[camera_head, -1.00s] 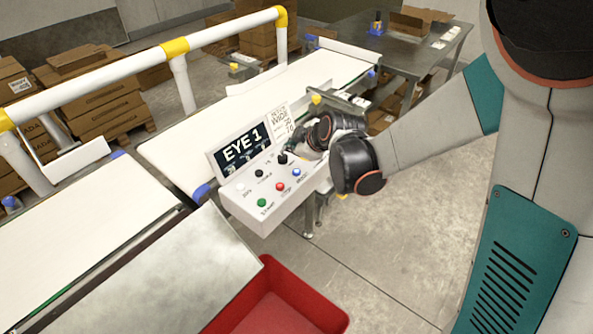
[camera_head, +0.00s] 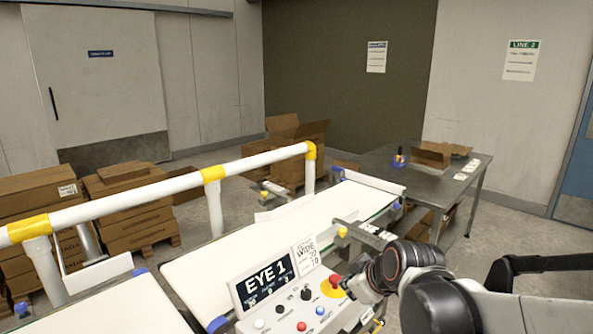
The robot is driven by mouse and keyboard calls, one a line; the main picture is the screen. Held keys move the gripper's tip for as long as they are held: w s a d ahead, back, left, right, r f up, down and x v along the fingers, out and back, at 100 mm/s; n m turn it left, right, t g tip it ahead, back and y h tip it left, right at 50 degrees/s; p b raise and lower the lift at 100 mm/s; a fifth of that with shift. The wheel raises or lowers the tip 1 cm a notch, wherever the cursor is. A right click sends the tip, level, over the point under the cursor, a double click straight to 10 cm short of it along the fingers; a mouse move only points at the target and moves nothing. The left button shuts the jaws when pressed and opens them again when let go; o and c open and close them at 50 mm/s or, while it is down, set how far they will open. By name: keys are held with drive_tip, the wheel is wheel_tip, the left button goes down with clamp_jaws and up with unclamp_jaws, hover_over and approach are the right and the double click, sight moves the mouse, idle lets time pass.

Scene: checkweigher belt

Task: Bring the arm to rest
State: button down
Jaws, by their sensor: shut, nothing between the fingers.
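My gripper (camera_head: 362,283) is small and dark in the picture, at the right end of the control box (camera_head: 290,318). It is shut and empty, close to the red emergency button (camera_head: 335,281) on its yellow base. Whether it touches the button I cannot tell. My arm comes in from the right, with its black wrist joint (camera_head: 408,260) in front of part of the far belt frame.
The white belt (camera_head: 350,205) runs toward the back right. A white rail with yellow joints (camera_head: 213,174) runs along its far side. A steel table (camera_head: 400,176) with an open carton (camera_head: 433,155) stands behind. Stacked cartons (camera_head: 130,212) stand at left. Floor behind the table is clear.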

drive_tip(key=s+d+r+m+h, duration=0.1)
drive_tip(key=s+d+m, duration=0.3)
drive_tip(key=s, duration=0.5)
drive_tip(key=s+d+r+m+h, duration=0.1)
drive_tip(key=s+d+m, duration=0.3)
drive_tip(key=s, duration=0.5)
drive_tip(key=shift+s+r+m+g+h, duration=0.2)
drive_tip(key=shift+s+m+g+h, duration=0.1)
drive_tip(key=shift+m+g, duration=0.1)
